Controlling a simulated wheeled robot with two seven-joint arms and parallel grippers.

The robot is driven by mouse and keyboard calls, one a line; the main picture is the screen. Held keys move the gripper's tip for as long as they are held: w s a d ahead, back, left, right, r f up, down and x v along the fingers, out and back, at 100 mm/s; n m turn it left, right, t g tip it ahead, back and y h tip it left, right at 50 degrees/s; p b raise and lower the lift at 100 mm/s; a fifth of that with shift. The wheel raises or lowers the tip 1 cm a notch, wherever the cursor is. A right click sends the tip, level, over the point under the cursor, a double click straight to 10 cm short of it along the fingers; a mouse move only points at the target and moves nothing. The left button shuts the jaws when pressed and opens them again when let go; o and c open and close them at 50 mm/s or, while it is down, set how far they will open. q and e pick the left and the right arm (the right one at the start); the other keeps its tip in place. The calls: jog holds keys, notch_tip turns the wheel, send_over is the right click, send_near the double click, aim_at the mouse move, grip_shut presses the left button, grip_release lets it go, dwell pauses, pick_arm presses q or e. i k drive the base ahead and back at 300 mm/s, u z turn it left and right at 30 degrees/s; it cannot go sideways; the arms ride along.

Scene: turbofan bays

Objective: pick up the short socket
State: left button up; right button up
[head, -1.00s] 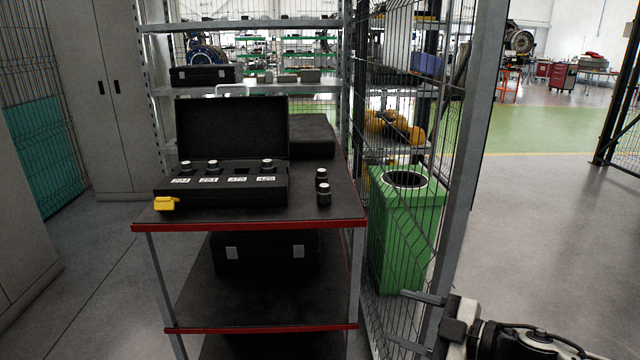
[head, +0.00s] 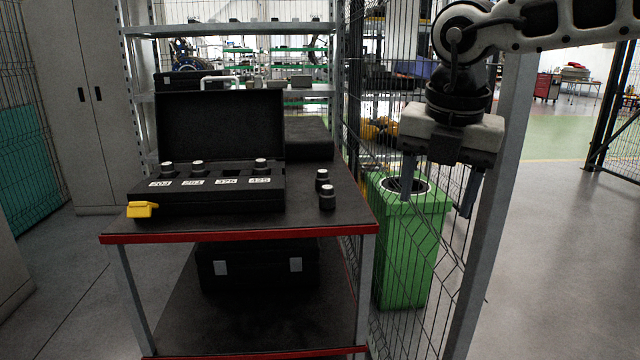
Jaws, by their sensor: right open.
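Two dark sockets with light tops stand loose on the cart top, right of the open case: a rear one (head: 322,179) and a front one (head: 327,197). I cannot tell which is the shorter. The open black case (head: 220,128) holds three similar sockets (head: 167,168), (head: 197,167), (head: 261,165) behind white number labels; the third label from the left has no socket behind it. My right gripper (head: 440,190) is open and empty, fingers pointing down, right of the cart and well apart from the loose sockets. My left gripper is not in view.
The cart (head: 240,238) has a red front edge, and a yellow block (head: 142,210) sits at the case's front left corner. A green bin (head: 408,255) and wire mesh fencing stand right of the cart. The cart top around the loose sockets is clear.

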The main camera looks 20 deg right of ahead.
aim_at(322, 178)
jog(key=i, duration=1.45)
